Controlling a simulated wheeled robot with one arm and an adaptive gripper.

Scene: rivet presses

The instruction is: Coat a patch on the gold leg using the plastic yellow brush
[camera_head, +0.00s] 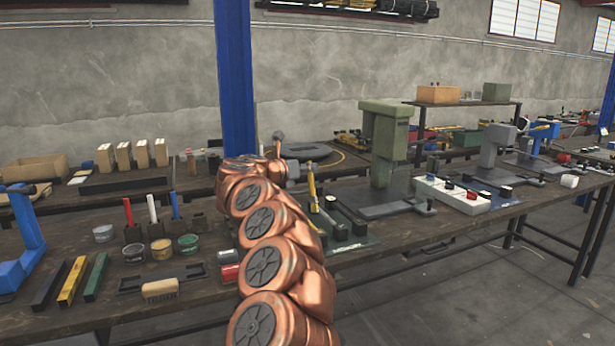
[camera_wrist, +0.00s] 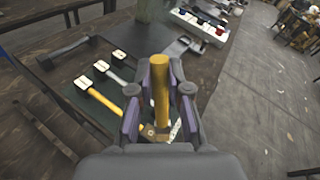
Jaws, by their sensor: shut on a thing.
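My gripper (camera_wrist: 162,120) is shut on an upright yellow cylindrical handle, which looks like the yellow brush (camera_wrist: 160,88). Its bristle end does not show clearly. In the head view a yellow handle (camera_head: 311,183) stands beyond my arm; my fingers are mostly hidden there. A yellow-gold bar (camera_head: 72,281), likely the gold leg, lies between a black bar (camera_head: 49,286) and a green bar (camera_head: 95,277) on the bench at the far left. My gripper is well to the right of it.
Red (camera_head: 128,211), white (camera_head: 152,208) and blue (camera_head: 175,206) handles stand in holders. Open pots (camera_head: 161,249) and a scrub brush (camera_head: 160,289) sit near the bars. Several tools with pale ends (camera_wrist: 84,83) lie on a green mat. A green press (camera_head: 384,140) stands at right.

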